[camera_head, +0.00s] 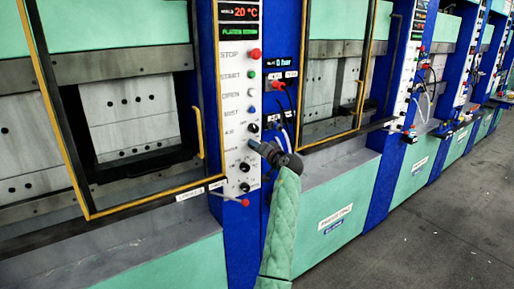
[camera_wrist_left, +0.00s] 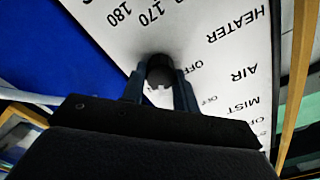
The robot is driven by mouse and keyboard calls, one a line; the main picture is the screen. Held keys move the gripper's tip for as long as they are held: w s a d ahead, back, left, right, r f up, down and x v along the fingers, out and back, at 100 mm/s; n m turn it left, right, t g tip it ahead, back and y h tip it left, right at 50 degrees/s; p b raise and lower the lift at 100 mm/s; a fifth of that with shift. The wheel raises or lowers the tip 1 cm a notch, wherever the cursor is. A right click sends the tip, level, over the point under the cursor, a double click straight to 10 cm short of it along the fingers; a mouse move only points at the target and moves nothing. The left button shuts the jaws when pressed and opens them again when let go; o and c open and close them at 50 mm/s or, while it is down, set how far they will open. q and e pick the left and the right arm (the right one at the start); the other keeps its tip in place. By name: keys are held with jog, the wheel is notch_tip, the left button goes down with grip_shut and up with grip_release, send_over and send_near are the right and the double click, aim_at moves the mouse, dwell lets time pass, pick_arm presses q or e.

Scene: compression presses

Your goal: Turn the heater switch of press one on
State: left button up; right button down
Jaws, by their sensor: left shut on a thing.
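The white control panel (camera_head: 232,95) stands on a blue column beside the left press. My left gripper (camera_head: 254,145) is at its right edge, level with the heater row below the AIR knob (camera_head: 253,127). In the left wrist view my fingers (camera_wrist_left: 160,90) are closed around a small dark knob (camera_wrist_left: 160,68), the heater switch, touching it on both sides. An OFF mark shows right of the knob, with the HEATER (camera_wrist_left: 240,25) lettering farther right. The fingers hide part of the knob, so its turn is hard to read. My right gripper is not in view.
Black dials (camera_head: 245,167) sit below on the panel, and a red-tipped lever (camera_head: 243,202) juts out under it. Hoses and a red button (camera_head: 277,85) are close on the right. The yellow-edged press door (camera_head: 130,198) is at left. Grey floor (camera_head: 440,220) is clear at right.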

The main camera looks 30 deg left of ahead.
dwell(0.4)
pick_arm(q)
jog(key=o, duration=1)
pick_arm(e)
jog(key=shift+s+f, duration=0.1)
pick_arm(q)
jog(key=b+v, duration=0.3)
jog(key=v, duration=0.4)
jog(key=shift+d, duration=0.4)
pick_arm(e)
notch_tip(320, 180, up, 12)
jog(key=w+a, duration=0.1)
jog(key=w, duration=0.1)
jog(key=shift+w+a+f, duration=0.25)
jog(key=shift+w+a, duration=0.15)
pick_arm(q)
jog(key=shift+s, duration=0.1)
